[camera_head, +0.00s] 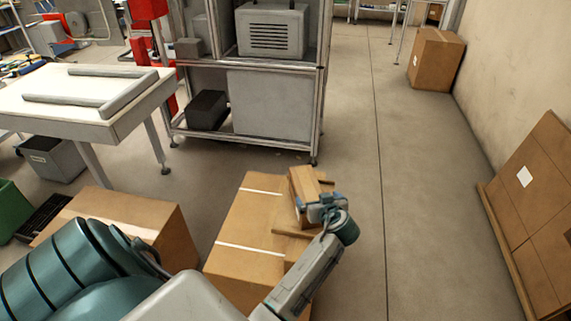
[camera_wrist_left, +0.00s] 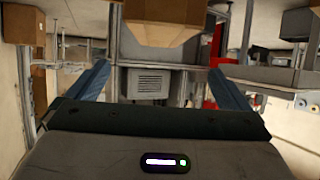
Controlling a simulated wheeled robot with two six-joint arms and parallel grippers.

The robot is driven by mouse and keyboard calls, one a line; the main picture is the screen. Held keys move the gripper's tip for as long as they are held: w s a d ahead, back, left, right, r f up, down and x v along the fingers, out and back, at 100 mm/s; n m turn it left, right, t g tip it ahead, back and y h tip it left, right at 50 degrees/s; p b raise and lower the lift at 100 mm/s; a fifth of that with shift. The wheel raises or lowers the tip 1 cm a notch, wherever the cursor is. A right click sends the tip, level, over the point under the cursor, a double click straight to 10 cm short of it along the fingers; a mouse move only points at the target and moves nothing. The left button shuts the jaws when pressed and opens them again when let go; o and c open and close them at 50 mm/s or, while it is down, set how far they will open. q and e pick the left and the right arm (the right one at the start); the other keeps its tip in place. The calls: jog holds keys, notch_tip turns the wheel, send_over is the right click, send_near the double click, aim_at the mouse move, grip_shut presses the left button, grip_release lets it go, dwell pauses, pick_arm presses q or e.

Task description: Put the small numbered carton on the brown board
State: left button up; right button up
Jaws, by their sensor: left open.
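The small carton (camera_head: 303,192) is a tan upright box near the middle of the head view, by the far right part of a large taped carton. Brown wood-like strips, seemingly edges of the brown board (camera_head: 291,234), show in front of it and to its right; I cannot tell how much of the carton rests on it. My left gripper (camera_head: 324,206) is at the carton's near right side and hides part of it. In the left wrist view its fingers (camera_wrist_left: 160,85) are spread, with nothing visibly clamped; a tan box, probably the carton (camera_wrist_left: 175,10), shows at the top. My right gripper is not in view.
The large taped carton (camera_head: 236,225) stands on the floor, with another carton (camera_head: 125,220) to its left. A metal rack (camera_head: 320,100) stands behind. A white table (camera_head: 80,112) is at left. Flat cardboard (camera_head: 530,205) leans on the right wall. Floor between is clear.

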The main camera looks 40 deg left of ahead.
pick_arm(q)
jog(key=s+d+f+m+g+h, duration=0.3)
jog(key=s+f+m+h, duration=0.1)
jog(key=s+f, duration=1.1)
jog(key=s+d+f+m+g+h, duration=0.3)
jog(key=s+f+m+h, duration=0.2)
jog(key=s+f, duration=1.1)
jog(key=s+m, duration=0.2)
jog(key=s, duration=0.3)
jog(key=shift+s+f, duration=0.25)
jog(key=shift+f, duration=0.05)
jog(key=shift+d, duration=0.1)
jog(key=s+a+f+p, duration=0.1)
jog(key=s+f+p, duration=0.3)
jog(key=s+f, duration=0.4)
jog(key=shift+s+a+f+p, duration=0.3)
jog(key=shift+f+p, duration=0.1)
jog(key=shift+f, duration=0.5)
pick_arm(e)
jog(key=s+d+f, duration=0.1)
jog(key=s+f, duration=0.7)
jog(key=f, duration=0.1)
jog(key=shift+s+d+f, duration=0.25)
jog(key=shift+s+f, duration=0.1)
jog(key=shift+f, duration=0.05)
